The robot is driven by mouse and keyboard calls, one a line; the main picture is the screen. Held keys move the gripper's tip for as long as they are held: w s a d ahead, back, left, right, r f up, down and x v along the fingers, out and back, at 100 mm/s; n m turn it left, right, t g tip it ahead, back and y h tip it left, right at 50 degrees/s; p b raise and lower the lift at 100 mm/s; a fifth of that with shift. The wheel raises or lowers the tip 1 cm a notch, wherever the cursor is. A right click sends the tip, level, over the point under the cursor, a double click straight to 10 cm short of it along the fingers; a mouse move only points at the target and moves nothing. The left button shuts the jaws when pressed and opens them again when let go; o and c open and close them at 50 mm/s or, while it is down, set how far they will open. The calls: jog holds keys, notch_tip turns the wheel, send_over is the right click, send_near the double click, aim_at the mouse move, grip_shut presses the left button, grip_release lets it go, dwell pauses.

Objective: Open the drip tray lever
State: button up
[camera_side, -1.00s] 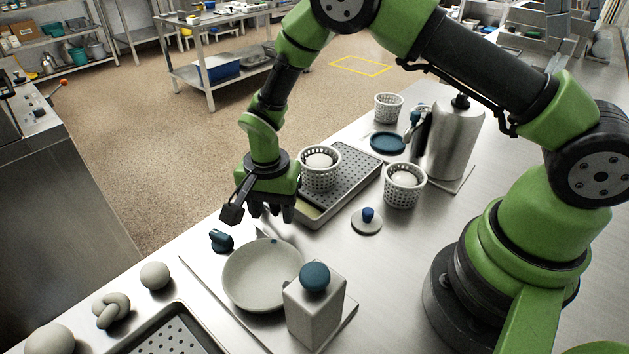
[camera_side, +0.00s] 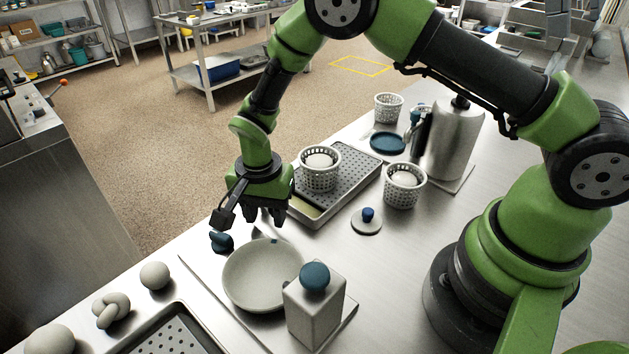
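A metal drip tray (camera_side: 371,172) with a perforated top lies on the counter behind and right of my gripper. I cannot make out for sure which part is its lever. A small dark blue lever-like piece (camera_side: 221,241) sits on the counter at the left of the round grey dish (camera_side: 262,275). My gripper (camera_side: 265,216) points down, above the counter just behind the dish and to the right of the blue piece. Its fingertips look apart, with nothing between them. It touches neither piece as far as I can see. My gripper partly hides the tray's near left corner.
A white perforated basket (camera_side: 320,176) holding a pale round item stands on the tray; another basket (camera_side: 404,190) stands to its right. A blue-capped grey box (camera_side: 313,312) and a knobbed lid (camera_side: 367,222) are nearby. A steel dispenser (camera_side: 454,140) stands behind.

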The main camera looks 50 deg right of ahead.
aim_at(244, 228)
jog(key=shift+w+a, duration=0.1)
jog(key=shift+a, duration=0.05)
jog(key=shift+w+a, duration=0.15)
jog(key=shift+a, duration=0.4)
jog(key=shift+w, duration=0.1)
jog(key=shift+w+a, duration=0.35)
jog(key=shift+a, duration=0.2)
jog(key=shift+w, duration=0.1)
jog(key=shift+w+a, duration=0.4)
jog(key=shift+w, duration=0.1)
dwell(0.4)
